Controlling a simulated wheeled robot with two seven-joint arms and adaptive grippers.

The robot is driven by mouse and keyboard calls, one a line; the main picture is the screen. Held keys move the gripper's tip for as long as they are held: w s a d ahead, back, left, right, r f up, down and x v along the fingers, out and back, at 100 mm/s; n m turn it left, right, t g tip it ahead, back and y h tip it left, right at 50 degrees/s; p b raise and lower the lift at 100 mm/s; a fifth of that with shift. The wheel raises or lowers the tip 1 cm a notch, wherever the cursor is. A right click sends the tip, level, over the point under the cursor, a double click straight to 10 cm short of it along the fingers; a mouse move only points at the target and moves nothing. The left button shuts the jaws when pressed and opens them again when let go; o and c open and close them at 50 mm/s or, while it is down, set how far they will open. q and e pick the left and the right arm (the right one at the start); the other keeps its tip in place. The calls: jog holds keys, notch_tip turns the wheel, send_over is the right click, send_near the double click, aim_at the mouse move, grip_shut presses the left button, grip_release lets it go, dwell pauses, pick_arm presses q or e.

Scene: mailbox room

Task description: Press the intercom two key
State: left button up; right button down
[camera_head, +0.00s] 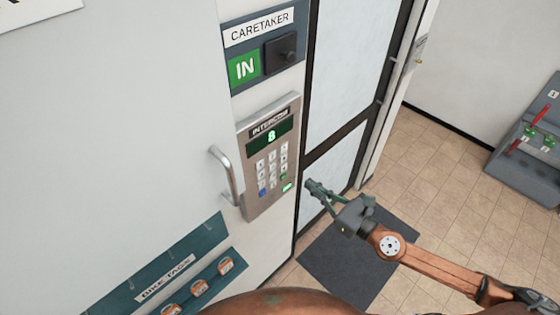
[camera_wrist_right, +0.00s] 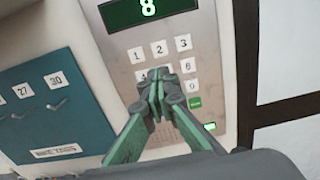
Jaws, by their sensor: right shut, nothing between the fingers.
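The intercom (camera_head: 256,208) is a silver panel on the wall, with a green display (camera_head: 271,136) reading 8 and a keypad of white keys. In the right wrist view, the two key (camera_wrist_right: 159,48) shows in the middle of the top row, uncovered. My right gripper (camera_head: 312,187) is to the right of the intercom in the head view. In the right wrist view its shut, empty fingertips (camera_wrist_right: 157,80) appear below the two key and hide the middle and lower keys. I cannot tell whether they touch the panel. My left gripper is not in view.
A metal handle (camera_head: 222,172) sticks out just left of the intercom. The caretaker panel (camera_head: 264,50) is above it. A teal bike tags rack (camera_head: 160,270) hangs lower left. A framed glass door (camera_head: 345,60) and a dark mat (camera_head: 350,265) are to the right.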

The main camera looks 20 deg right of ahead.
aim_at(273, 155)
jog(key=p+x, duration=0.6)
jog(key=x, duration=0.7)
jog(key=shift+r, duration=0.1)
jog(key=shift+w+a, duration=0.2)
jog(key=shift+w, duration=0.15)
jog(key=shift+w+a+p, duration=0.35)
jog(key=shift+w+p, duration=0.1)
jog(key=shift+w, duration=0.15)
jog(key=shift+d+r, duration=0.1)
jog(key=shift+s, duration=0.1)
